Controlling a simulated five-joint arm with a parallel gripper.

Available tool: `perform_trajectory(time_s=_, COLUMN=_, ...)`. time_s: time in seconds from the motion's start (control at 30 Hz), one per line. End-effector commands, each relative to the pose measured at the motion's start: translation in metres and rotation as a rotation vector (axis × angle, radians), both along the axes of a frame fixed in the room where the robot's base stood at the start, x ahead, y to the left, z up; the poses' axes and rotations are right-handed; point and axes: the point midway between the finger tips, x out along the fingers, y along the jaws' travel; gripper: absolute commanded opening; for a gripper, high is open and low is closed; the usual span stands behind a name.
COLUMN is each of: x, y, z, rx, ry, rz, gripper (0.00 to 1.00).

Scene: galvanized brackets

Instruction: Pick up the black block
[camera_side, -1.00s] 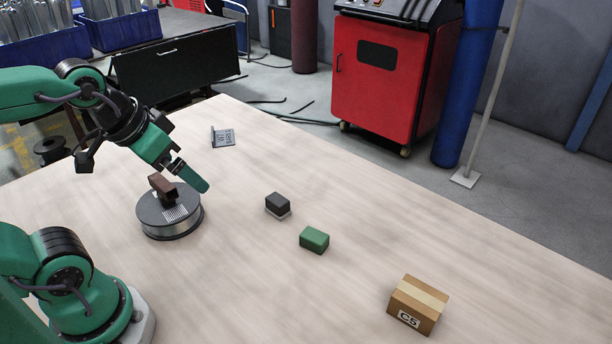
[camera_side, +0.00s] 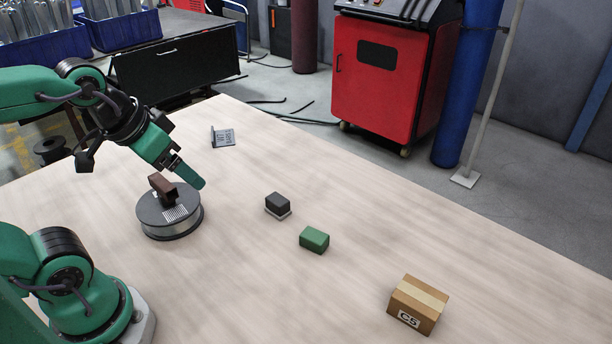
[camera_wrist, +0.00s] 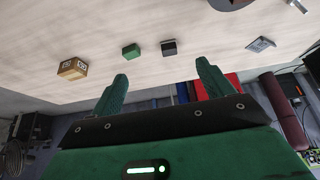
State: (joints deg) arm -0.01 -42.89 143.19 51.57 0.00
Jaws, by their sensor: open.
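The black block (camera_side: 278,203) lies on the wooden table, with a pale layer along its lower edge. It also shows in the wrist view (camera_wrist: 169,47), ahead of my fingertips and roughly between them. My gripper (camera_side: 190,179) is up and to the left of the block in the side view, above the table beside the round metal stand, apart from the block. In the wrist view my gripper (camera_wrist: 162,70) has its two green fingers spread with nothing between them.
A green block (camera_side: 314,240) sits close to the black block, and a cardboard box (camera_side: 418,304) lies farther right. A round metal stand (camera_side: 170,224) with a brown hollow piece (camera_side: 161,186) is near my gripper. A grey bracket (camera_side: 223,138) lies at the back. Table around the black block is otherwise clear.

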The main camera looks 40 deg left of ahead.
Motion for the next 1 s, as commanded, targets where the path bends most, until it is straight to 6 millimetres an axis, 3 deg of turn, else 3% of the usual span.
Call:
perform_trajectory(time_s=0.37, x=0.025, y=0.001, z=0.0, rx=0.003, ry=0.058, rz=-0.001, gripper=0.8)
perform_trajectory(time_s=0.67, x=0.072, y=0.003, z=-0.009, rx=0.005, ry=0.152, rz=-0.004, gripper=0.8)
perform_trajectory(time_s=1.0, x=0.127, y=0.007, z=-0.038, rx=0.008, ry=0.258, rz=-0.008, gripper=0.8)
